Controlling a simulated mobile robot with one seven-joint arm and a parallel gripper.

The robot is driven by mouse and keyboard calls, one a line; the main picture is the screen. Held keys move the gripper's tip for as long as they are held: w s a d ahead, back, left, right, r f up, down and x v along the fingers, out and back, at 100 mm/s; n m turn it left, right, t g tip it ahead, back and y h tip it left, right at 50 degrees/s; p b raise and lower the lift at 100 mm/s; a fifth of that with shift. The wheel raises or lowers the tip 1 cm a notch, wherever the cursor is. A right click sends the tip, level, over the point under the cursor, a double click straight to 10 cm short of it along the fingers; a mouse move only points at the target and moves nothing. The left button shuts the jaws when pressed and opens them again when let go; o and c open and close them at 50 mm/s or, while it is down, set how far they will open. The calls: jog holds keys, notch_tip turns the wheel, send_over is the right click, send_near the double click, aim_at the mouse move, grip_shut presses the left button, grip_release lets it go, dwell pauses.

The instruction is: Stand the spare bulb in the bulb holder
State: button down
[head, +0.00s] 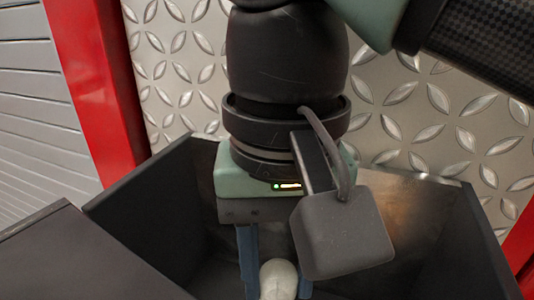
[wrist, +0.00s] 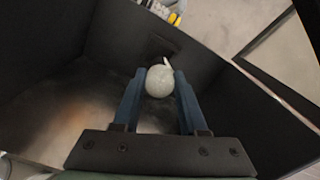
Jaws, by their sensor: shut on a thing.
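My gripper (head: 276,288) has its two blue fingers closed on a whitish, rounded bulb (head: 279,277). The bulb also shows in the wrist view (wrist: 160,81), held between the fingertips, with a small pale part sticking out beyond it. The gripper and bulb are inside a dark open-topped bin (head: 150,215), between its walls. In the head view the bulb's lower end is cut off by the frame edge. I cannot make out the bulb holder in either view.
The bin's dark walls (wrist: 245,105) stand close around my gripper. A dark flat surface (head: 75,260) lies at the lower left. A red post (head: 100,90) and a diamond-plate metal wall (head: 180,75) stand behind. Small yellow and grey items (wrist: 165,10) lie outside the bin.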

jog(key=shift+w+a, duration=0.15)
jog(key=shift+w, duration=0.15)
jog(key=shift+s, duration=0.1)
jog(key=shift+s+d+f+b, duration=0.2)
jog(key=shift+s+d+b, duration=0.2)
jog(key=shift+s, duration=0.2)
jog(key=shift+s+f+b, duration=0.1)
jog(key=shift+f+b, duration=0.15)
jog(key=shift+b, duration=0.1)
jog(key=shift+w+a+f+b, duration=0.1)
jog(key=shift+w+f+b, duration=0.15)
jog(key=shift+f, duration=0.2)
jog(key=shift+w+a+f+b, duration=0.1)
jog(key=shift+f+b, duration=0.15)
jog(key=shift+f, duration=0.35)
jog(key=shift+s+d, duration=0.1)
jog(key=shift+s, duration=0.05)
